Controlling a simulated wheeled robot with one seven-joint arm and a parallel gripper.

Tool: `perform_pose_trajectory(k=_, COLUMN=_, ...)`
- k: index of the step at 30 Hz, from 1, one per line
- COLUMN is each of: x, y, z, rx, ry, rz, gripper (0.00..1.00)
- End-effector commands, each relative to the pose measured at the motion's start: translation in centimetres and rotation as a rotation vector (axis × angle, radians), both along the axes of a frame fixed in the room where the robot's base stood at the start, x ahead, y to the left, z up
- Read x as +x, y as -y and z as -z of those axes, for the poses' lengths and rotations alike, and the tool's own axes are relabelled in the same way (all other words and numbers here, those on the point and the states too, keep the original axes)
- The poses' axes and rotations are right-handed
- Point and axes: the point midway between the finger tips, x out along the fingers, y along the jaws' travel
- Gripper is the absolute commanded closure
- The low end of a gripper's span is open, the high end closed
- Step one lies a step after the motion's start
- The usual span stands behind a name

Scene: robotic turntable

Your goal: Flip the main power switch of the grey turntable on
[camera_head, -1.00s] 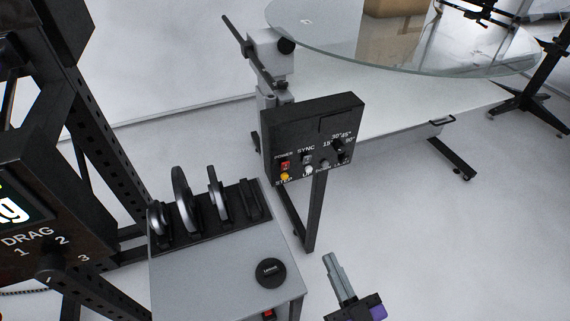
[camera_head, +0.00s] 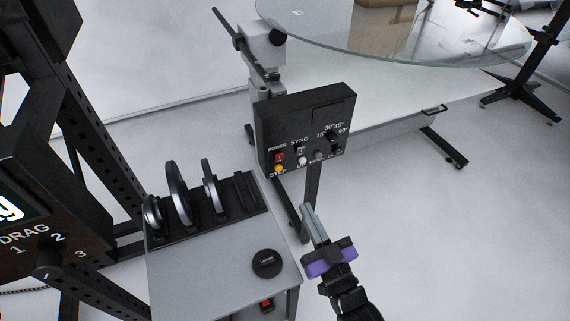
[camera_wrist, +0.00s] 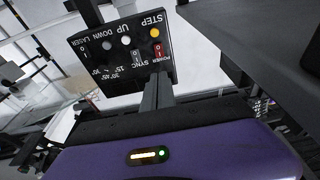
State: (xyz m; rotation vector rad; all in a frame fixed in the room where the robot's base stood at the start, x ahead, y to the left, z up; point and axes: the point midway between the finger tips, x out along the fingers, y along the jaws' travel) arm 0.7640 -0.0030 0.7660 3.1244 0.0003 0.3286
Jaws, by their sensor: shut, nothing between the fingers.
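The black control box (camera_head: 306,120) hangs at the near edge of the turntable, which has a round glass top (camera_head: 400,50). Its red power switch (camera_head: 279,157), marked POWER, is at the box's left, above a yellow STEP button (camera_head: 278,168). In the wrist view the box is upside down, and the red power switch (camera_wrist: 157,52) shows just beyond my fingertips. I cannot tell its position. My gripper (camera_head: 307,208) is shut and empty, below and slightly right of the switch, apart from the box. Its fingers (camera_wrist: 157,88) point towards the box in the wrist view.
A grey cabinet (camera_head: 215,262) with upright discs, a black knob (camera_head: 267,263) and another red switch (camera_head: 266,304) stands left of my gripper. A black frame with a DRAG panel (camera_head: 50,235) is at far left.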

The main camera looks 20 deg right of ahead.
Motion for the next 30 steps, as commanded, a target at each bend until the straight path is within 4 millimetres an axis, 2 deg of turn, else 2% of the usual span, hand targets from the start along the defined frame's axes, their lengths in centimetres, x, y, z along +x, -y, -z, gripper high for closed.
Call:
perform_pose_trajectory(k=1, x=1.1, y=0.0, z=-0.4, rx=0.0, ry=0.004, rz=0.0, gripper=1.0)
perform_pose_trajectory(k=12, x=8.3, y=0.0, z=-1.9, rx=0.0, ry=0.003, rz=0.0, gripper=1.0)
perform_pose_trajectory(k=18, x=11.6, y=0.0, z=-2.6, rx=0.0, ry=0.002, rz=0.0, gripper=1.0)
perform_pose_trajectory(k=24, x=13.4, y=0.0, z=-2.8, rx=0.0, ry=0.0, rz=0.0, gripper=1.0)
perform_pose_trajectory(k=30, x=13.8, y=0.0, z=-2.9, rx=0.0, ry=0.0, rz=0.0, gripper=1.0)
